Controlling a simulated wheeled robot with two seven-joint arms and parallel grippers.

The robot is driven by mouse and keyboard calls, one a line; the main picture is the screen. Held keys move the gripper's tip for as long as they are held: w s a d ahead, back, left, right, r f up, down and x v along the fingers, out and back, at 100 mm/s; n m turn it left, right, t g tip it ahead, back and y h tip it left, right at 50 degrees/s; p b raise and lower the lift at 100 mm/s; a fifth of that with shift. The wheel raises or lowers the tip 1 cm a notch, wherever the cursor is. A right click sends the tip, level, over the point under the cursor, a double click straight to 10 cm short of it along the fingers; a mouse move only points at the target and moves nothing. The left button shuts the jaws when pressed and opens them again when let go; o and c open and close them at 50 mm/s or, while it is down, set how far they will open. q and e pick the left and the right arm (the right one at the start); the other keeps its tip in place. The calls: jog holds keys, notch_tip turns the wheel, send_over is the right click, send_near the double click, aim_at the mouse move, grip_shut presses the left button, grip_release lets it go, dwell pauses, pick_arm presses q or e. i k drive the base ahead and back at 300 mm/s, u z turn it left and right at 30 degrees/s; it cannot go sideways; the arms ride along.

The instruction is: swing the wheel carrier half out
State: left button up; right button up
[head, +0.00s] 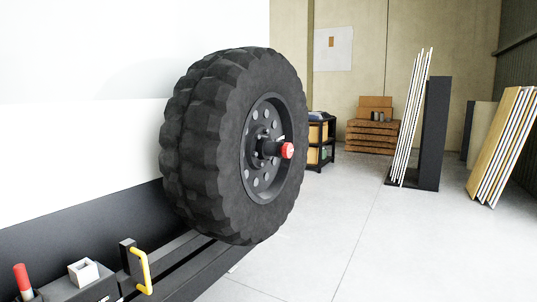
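The wheel carrier bears a large black off-road wheel (234,145) that stands upright close to the white caravan wall. The wheel's grey hub (262,150) faces right, with a red-ended knob (287,150) sticking out of its middle. A yellow handle (145,270) stands on the dark chassis beam (195,262) below and left of the wheel. A red-topped lever (21,278) and a white square socket (83,271) are at the lower left. The carrier's arm and hinge behind the wheel are hidden. Neither of my grippers shows.
The caravan wall (90,120) fills the left side. The grey floor (320,235) to the right of the wheel is clear. Farther back are a shelf cart (320,143), stacked pallets (372,136), a panel rack (432,135) and leaning boards (500,145).

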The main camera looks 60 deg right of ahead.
aim_at(228, 120)
jog(key=z, duration=1.9)
jog(key=k, duration=0.4)
jog(key=z, duration=1)
jog(key=i, duration=2.1)
jog(key=u, duration=1.75)
jog(key=i, duration=0.95)
jog(key=u, duration=0.9)
